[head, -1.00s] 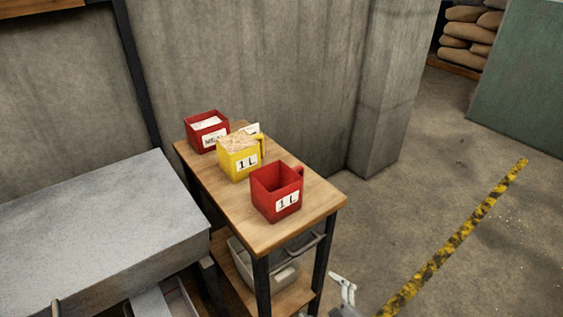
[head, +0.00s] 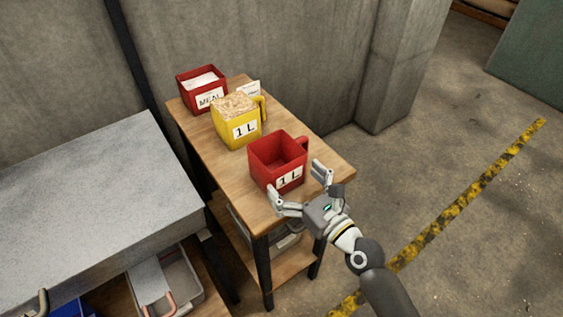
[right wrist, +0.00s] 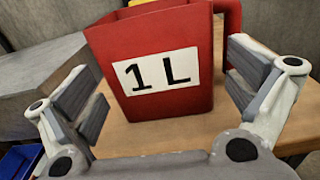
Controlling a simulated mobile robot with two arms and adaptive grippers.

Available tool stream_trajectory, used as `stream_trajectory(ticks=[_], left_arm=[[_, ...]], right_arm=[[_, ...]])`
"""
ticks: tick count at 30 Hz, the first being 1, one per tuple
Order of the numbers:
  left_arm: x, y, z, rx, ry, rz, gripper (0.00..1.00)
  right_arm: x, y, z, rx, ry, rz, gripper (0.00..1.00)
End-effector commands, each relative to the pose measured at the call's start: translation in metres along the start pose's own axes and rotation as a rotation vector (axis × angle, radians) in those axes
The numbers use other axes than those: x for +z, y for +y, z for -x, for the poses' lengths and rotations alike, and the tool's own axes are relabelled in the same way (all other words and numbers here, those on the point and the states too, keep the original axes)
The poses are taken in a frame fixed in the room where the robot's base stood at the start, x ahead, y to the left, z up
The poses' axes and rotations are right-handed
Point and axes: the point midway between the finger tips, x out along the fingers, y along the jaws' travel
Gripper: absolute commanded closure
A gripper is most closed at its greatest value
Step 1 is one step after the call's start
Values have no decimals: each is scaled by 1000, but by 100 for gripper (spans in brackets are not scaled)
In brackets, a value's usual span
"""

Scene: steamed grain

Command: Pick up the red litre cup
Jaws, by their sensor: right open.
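The red litre cup (head: 279,161) stands upright and empty at the near end of a narrow wooden table, with a white "1 L" label on its front and its handle at the right rear. My right gripper (head: 297,187) is open in front of the cup, its fingers spread to either side of the labelled face. In the right wrist view the cup (right wrist: 155,105) stands between the open fingers (right wrist: 165,95), with a gap on both sides. My left gripper is not in view.
A yellow "1 L" cup (head: 236,128) filled with grain stands just behind, and a red "MEAL" box (head: 203,92) with white contents stands farther back. A small white card (head: 248,90) is beside them. A grey block surface (head: 90,200) lies left; the floor right is clear.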

Motion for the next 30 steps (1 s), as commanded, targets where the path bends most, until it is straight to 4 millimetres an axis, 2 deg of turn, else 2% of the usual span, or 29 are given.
stream_trajectory(ticks=[4, 9, 18, 27, 30], left_arm=[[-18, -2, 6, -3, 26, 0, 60], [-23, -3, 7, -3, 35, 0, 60], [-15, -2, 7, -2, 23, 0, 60], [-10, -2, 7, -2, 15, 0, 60], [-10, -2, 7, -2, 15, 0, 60]], right_arm=[[2, 2, -23, 1, -1, 3, 0], [1, 2, -42, 0, -1, 2, 0], [0, 2, -46, 0, 0, 2, 0], [0, 2, -46, 0, 0, 2, 36], [0, 2, -46, -1, -1, 2, 36]])
